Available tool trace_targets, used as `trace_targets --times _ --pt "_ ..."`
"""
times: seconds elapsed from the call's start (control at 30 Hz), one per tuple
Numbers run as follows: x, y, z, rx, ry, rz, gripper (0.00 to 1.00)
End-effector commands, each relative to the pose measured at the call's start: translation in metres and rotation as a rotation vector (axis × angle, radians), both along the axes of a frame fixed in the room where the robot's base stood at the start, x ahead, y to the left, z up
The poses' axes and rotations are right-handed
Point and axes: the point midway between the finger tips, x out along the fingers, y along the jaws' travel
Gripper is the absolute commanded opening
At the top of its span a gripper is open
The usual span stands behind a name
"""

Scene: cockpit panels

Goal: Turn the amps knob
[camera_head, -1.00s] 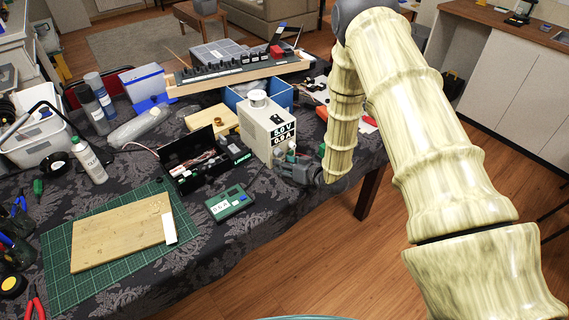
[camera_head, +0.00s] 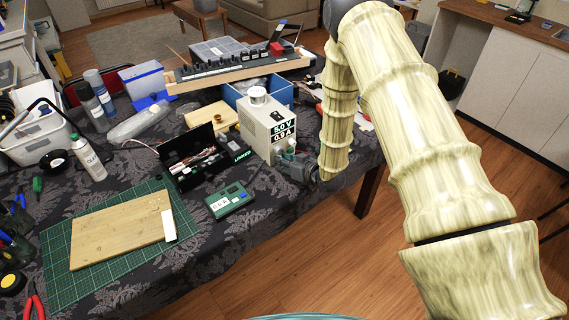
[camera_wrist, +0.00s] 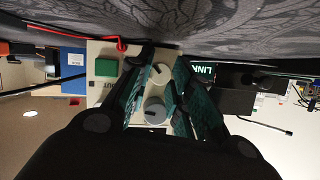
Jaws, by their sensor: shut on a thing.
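The beige power supply (camera_head: 262,118) stands near the table's right edge. Its display (camera_head: 283,131) shows a volts line above an amps line. In the wrist view, which is upside down, its front panel (camera_wrist: 137,58) carries two round knobs. The knob nearer the tabletop, which I take for the amps knob (camera_wrist: 160,73), sits between my fingertips; its label is not legible. The other knob (camera_wrist: 155,111) is farther from the tabletop. My gripper (camera_wrist: 161,68) is shut on the amps knob. In the head view my gripper (camera_head: 291,164) is partly hidden against the panel.
A blue bin (camera_head: 240,98) is behind the supply. Open floor lies beyond the table's front edge.

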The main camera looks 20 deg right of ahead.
Motion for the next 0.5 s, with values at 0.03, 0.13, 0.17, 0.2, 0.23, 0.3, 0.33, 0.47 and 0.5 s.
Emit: trace_targets --times 0.03,0.13,0.17,0.2,0.23,0.3,0.33,0.47,0.5 --pt "0.0000 0.0010 -0.0030 -0.037 -0.013 0.002 0.00" --pt "-0.0001 0.0012 -0.0032 -0.112 -0.040 -0.001 0.00" --pt "-0.0002 0.0017 -0.0031 -0.133 -0.047 0.001 0.00" --pt "-0.0003 0.0017 -0.0028 -0.160 -0.057 0.000 0.00" --pt "-0.0005 0.0017 -0.0027 -0.176 -0.062 0.000 0.00" --pt "-0.0007 0.0015 -0.0023 -0.211 -0.074 -0.001 0.00" --pt "-0.0007 0.0016 -0.0021 -0.223 -0.078 0.000 0.00" --pt "-0.0007 0.0013 -0.0009 -0.248 -0.087 -0.001 0.00" --pt "-0.0007 0.0012 -0.0008 -0.249 -0.087 -0.001 0.00"
